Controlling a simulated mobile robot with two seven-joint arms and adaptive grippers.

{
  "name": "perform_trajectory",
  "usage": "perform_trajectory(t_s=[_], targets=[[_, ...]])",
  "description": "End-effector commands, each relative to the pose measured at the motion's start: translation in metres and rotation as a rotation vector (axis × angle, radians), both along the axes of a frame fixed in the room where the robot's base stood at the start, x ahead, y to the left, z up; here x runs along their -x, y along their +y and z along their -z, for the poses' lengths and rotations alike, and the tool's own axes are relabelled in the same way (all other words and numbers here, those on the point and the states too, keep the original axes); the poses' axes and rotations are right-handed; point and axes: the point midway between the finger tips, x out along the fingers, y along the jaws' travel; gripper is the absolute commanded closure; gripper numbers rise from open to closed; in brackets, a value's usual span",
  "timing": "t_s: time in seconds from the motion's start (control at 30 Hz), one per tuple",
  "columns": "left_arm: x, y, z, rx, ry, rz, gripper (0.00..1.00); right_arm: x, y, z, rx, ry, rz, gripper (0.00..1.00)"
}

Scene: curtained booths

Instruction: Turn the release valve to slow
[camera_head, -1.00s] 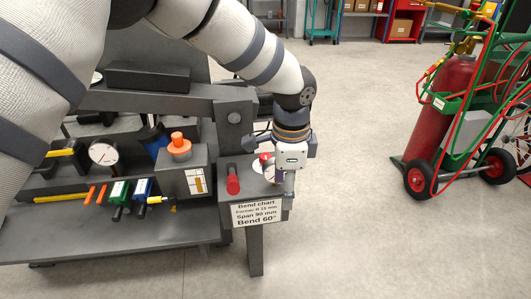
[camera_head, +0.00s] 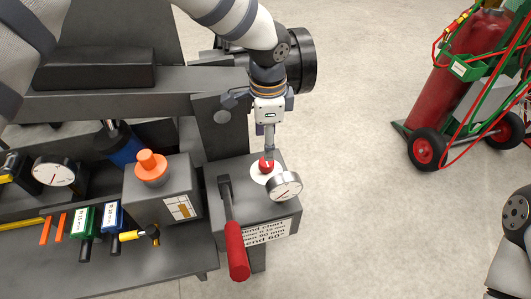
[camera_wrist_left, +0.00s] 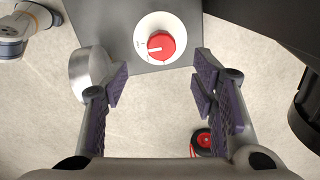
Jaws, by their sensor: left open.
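The release valve is a red knob (camera_head: 265,164) on a round white dial (camera_head: 258,177), on top of a grey block (camera_head: 230,205). In the left wrist view the knob (camera_wrist_left: 161,46) shows a white pointer line aimed left, and the dial (camera_wrist_left: 142,27) carries small marks too fine to read. My left gripper (camera_head: 269,150) points down close to the knob. In the left wrist view its fingers (camera_wrist_left: 160,84) are apart with nothing between them, and the knob lies just beyond the fingertips. My right gripper is out of view.
A round gauge (camera_head: 285,186) stands close beside the dial. An orange-knobbed block (camera_head: 162,195) is farther left. A red cylinder (camera_head: 463,75) on a cart stands right; floor between is clear.

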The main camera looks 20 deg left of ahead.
Motion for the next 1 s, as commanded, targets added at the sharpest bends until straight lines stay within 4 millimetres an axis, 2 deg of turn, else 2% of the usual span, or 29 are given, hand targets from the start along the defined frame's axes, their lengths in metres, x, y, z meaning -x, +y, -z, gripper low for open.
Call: perform_trajectory(t_s=[0.03, 0.1, 0.3, 0.43, 0.67, 0.87, 0.9, 1.0], targets=[[0.001, 0.0, 0.018, 0.0, 0.008, -0.001, 0.47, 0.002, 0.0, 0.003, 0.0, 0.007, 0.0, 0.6], [0.001, 0.001, 0.035, 0.0, 0.008, -0.001, 0.47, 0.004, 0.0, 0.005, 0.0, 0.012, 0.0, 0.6], [-0.002, 0.001, 0.069, 0.001, 0.003, -0.001, 0.47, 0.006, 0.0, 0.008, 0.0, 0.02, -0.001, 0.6], [-0.003, 0.001, 0.076, 0.001, 0.0, -0.001, 0.47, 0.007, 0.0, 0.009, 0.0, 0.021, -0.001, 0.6], [-0.003, 0.001, 0.076, 0.001, 0.0, -0.001, 0.47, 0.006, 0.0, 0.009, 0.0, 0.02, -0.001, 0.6], [-0.003, 0.001, 0.076, 0.001, 0.0, -0.001, 0.93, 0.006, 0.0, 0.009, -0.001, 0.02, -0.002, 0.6], [-0.003, 0.001, 0.076, 0.001, 0.0, -0.001, 0.96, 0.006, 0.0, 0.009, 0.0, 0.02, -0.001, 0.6], [-0.003, 0.001, 0.076, 0.001, 0.0, -0.001, 0.96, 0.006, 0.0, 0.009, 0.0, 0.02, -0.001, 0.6]])
